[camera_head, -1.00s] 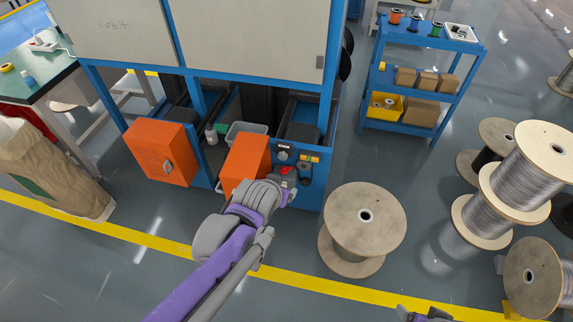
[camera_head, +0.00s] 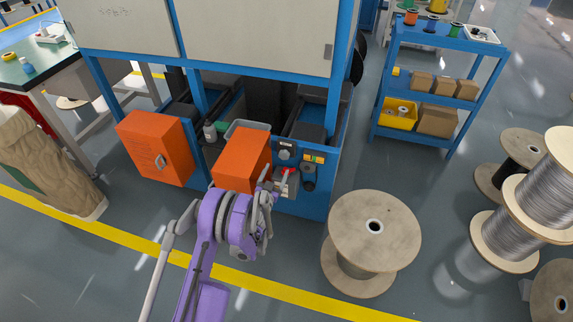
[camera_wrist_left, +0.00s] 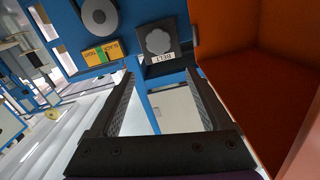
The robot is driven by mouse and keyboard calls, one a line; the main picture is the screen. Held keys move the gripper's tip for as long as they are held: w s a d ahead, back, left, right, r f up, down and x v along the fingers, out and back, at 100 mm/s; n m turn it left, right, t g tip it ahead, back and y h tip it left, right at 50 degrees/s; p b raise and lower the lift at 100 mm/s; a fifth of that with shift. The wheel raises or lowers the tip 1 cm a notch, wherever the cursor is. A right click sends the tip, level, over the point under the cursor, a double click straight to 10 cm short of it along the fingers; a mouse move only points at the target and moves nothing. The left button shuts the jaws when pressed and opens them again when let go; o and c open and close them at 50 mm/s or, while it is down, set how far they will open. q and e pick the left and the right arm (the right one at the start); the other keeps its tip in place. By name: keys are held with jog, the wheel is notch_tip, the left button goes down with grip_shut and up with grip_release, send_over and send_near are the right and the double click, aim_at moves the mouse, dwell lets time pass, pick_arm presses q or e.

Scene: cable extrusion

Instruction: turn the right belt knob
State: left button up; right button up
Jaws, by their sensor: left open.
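The belt knob (camera_head: 285,154) is a grey lobed knob on a dark plate on the blue machine's front panel, beside the right orange door. In the left wrist view the knob (camera_wrist_left: 159,41) appears with its "BELT" label upside down. My left gripper (camera_head: 282,182) is in front of the panel, just below the knob in the head view. Its fingers (camera_wrist_left: 158,76) are open with nothing between them, and the knob shows beyond the fingertips. The gripper looks apart from the knob. My right gripper is not in view.
The open orange door (camera_head: 242,160) stands close beside my left gripper. A yellow-orange label (camera_head: 313,158) and a round dark part (camera_head: 308,172) are on the panel right of the knob. A large wooden spool (camera_head: 373,228) stands on the floor to the right.

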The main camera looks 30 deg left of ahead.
aim_at(283, 157)
pick_arm(q)
jog(key=shift+t, duration=0.3)
jog(key=w+a+f, duration=0.1)
jog(key=w, duration=0.2)
jog(key=w+a+f+b, duration=0.1)
jog(key=w, duration=0.2)
jog(key=w+a+f, duration=0.1)
jog(key=w, duration=0.3)
jog(key=shift+b, duration=0.3)
grip_shut()
